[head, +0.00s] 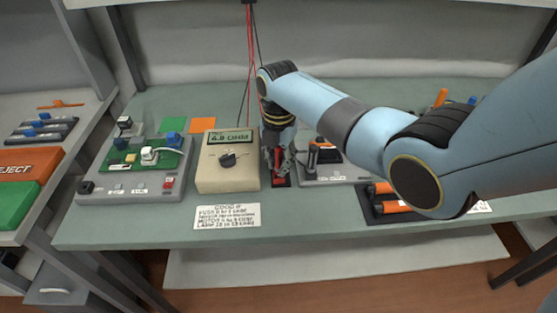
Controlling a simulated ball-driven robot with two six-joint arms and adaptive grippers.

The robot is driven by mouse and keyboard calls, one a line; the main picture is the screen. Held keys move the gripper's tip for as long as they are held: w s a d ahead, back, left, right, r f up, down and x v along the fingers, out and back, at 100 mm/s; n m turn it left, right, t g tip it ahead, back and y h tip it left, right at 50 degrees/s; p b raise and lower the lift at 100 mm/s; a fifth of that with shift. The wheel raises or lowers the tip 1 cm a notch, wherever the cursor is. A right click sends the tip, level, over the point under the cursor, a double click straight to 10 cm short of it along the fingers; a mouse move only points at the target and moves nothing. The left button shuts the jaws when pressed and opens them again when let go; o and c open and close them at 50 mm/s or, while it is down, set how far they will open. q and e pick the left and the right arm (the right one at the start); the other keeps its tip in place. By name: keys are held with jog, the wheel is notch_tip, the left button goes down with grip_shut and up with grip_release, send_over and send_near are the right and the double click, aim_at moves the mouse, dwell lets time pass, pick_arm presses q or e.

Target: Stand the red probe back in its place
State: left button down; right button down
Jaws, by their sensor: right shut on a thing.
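My right gripper (277,158) points down at the middle of the bench, just right of the beige meter. It is shut on the red probe (278,164), of which only a narrow red strip shows between the fingers. The probe looks roughly upright, over a small dark holder with red on it (281,183). I cannot tell whether its tip is in the holder or just above it. The gripper hides most of the probe. My left gripper is not in view.
The beige meter (228,178) with a dial stands close left of the gripper. A grey test fixture (322,174) is close right. A green board fixture (140,160) stands at left. A dark tray (385,215) holds orange-ended cartridges. Red and black leads hang from above.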

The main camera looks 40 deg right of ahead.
jog(key=shift+f+b, duration=0.4)
jog(key=shift+f, duration=0.35)
dwell(0.9)
jog(key=c, duration=1.1)
grip_release()
notch_tip(320, 180, up, 12)
jog(key=shift+r, duration=0.1)
